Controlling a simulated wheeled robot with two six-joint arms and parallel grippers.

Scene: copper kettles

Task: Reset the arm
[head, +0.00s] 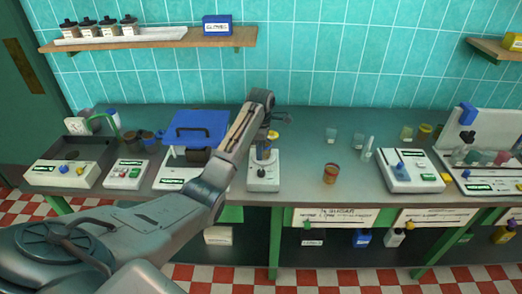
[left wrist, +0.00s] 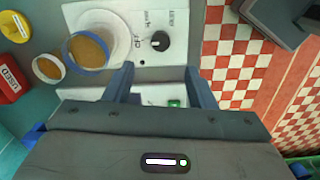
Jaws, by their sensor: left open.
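My left arm (head: 190,205) reaches from the lower left across the front of the counter (head: 315,140). Its gripper (head: 268,140) points down over a white device with a black knob (head: 263,172). In the left wrist view the gripper (left wrist: 160,78) has its two fingers apart with nothing between them. The device's round plate, OFF marking and knob (left wrist: 159,41) lie beyond the fingertips. My right gripper is not in view.
A blue-lidded device (head: 197,128) stands left of the arm. A reddish-brown jar (head: 331,173) and a white device (head: 410,170) stand to the right. A wooden shelf (head: 150,42) hangs on the tiled wall. Bare counter lies around the jar.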

